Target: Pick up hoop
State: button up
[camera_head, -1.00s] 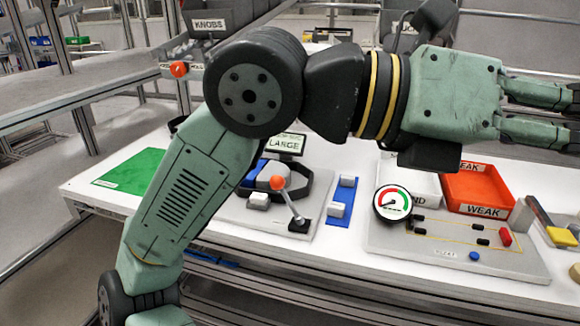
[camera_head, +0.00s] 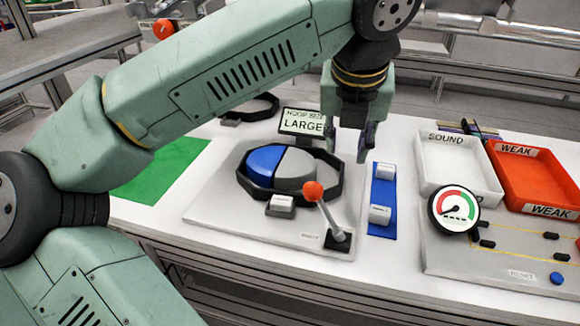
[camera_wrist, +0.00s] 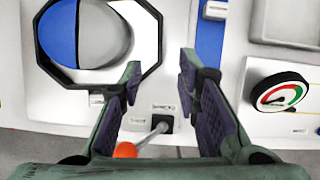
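A black octagonal hoop (camera_head: 337,180) lies on a grey board around a blue and grey dome (camera_head: 266,163). It also shows at the upper left of the wrist view (camera_wrist: 157,34). My gripper (camera_head: 350,150) points down above the right far side of this hoop. In the wrist view my gripper (camera_wrist: 160,72) is open and empty, and its left finger overlaps the hoop's lower right edge in the picture. Another black ring (camera_head: 262,113) lies behind, partly hidden by my arm. A sign (camera_head: 303,123) reads "HOOP SIZE LARGE".
A lever with an orange knob (camera_head: 313,191) stands in front of the hoop. A blue strip (camera_head: 381,224) with two pale blocks, a round gauge (camera_head: 455,208), a white SOUND tray (camera_head: 440,143) and an orange WEAK tray (camera_head: 535,177) are to the right.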

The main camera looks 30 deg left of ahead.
aim_at(342, 175)
jog(key=x, duration=0.4)
jog(key=shift+p+x, duration=0.65)
jog(key=shift+x, duration=2.45)
jog(key=shift+w, duration=0.1)
jog(key=shift+c, duration=0.2)
grip_shut()
